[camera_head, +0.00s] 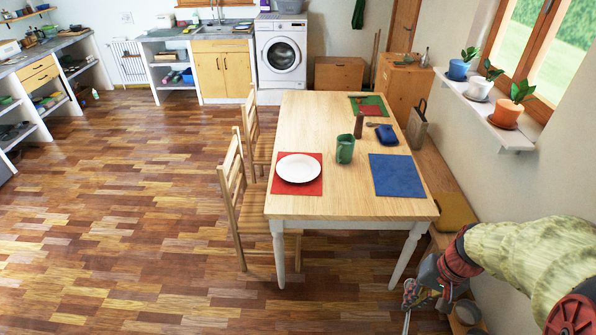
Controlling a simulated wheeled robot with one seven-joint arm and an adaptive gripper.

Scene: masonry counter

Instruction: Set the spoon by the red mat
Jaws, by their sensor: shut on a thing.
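The red mat (300,190) lies at the near left of the wooden table, with a white plate (298,168) on it. My gripper (409,300) is low at the bottom right, beyond the table's near right corner and well apart from the mat. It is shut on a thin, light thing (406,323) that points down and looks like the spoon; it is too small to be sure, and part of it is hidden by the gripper.
The wooden table (335,205) is bare along its near edge. Chairs (232,180) stand left; a bench (436,172) runs along the right.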

